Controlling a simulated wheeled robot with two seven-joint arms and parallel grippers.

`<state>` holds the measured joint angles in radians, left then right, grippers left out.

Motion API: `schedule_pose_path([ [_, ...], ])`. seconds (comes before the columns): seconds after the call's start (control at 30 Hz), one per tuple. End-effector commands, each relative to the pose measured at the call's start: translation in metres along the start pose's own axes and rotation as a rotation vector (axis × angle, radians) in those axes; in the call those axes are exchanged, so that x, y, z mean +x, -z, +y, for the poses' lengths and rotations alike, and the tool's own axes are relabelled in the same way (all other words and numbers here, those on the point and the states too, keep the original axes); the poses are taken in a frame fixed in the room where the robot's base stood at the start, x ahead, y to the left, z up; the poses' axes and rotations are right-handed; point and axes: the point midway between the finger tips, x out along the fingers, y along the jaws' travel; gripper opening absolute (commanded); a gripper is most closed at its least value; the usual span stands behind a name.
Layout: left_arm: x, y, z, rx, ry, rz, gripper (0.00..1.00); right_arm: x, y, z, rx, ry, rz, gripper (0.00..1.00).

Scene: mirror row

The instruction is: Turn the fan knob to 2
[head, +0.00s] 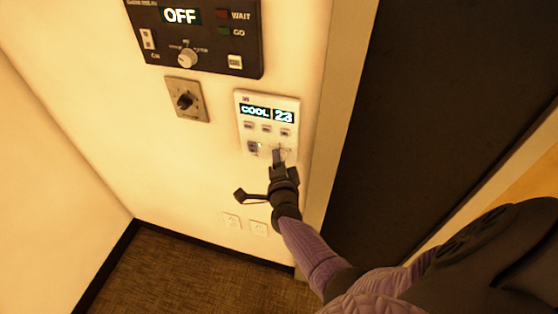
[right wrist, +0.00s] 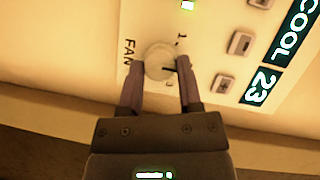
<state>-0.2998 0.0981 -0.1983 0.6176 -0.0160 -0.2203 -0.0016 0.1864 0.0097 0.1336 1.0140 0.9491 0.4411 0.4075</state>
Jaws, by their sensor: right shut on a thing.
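The fan knob (right wrist: 160,62) is a round white knob with a dark pointer line, on the lower part of a white wall panel (head: 240,115). The panel's display reads COOL and 23. In the right wrist view the word FAN is printed beside the knob, and a 1 is legible near it; the other marks are partly hidden. My right gripper (right wrist: 160,85) has one finger on each side of the knob and is shut on it. In the head view the right gripper (head: 279,158) covers the knob. My left gripper is not in view.
A black control box (head: 215,45) reading OFF, with WAIT and GO lamps, is above. A separate dial plate (head: 187,99) is to the left of the panel. Wall sockets (head: 231,221) are low down. A dark door (head: 430,90) with its frame stands to the right.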

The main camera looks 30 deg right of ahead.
Motion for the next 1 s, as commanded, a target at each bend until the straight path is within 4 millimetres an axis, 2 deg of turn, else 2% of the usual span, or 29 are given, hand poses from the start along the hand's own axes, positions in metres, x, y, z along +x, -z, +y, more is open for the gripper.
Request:
schedule_pose_path([
  [0.07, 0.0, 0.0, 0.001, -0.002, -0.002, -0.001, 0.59, -0.001, -0.001, 0.002, 0.0, -0.004, -0.003, 0.0],
  [0.1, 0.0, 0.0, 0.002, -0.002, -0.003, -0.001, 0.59, -0.001, -0.001, 0.002, 0.0, -0.004, -0.003, 0.53],
  [0.23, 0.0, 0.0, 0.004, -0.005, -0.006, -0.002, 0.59, -0.001, -0.001, 0.001, 0.0, -0.003, -0.002, 0.8],
  [0.57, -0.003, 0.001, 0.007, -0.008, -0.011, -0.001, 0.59, -0.005, 0.0, 0.0, 0.0, -0.001, -0.001, 0.8],
  [0.67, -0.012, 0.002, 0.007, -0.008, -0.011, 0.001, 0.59, -0.023, 0.001, -0.002, 0.002, -0.003, -0.002, 0.8],
  [0.9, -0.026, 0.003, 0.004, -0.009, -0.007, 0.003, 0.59, -0.081, 0.0, -0.001, 0.001, -0.004, -0.002, 0.8],
  [1.0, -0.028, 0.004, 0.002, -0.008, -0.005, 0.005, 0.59, -0.095, 0.0, 0.0, 0.001, -0.003, -0.002, 0.8],
])
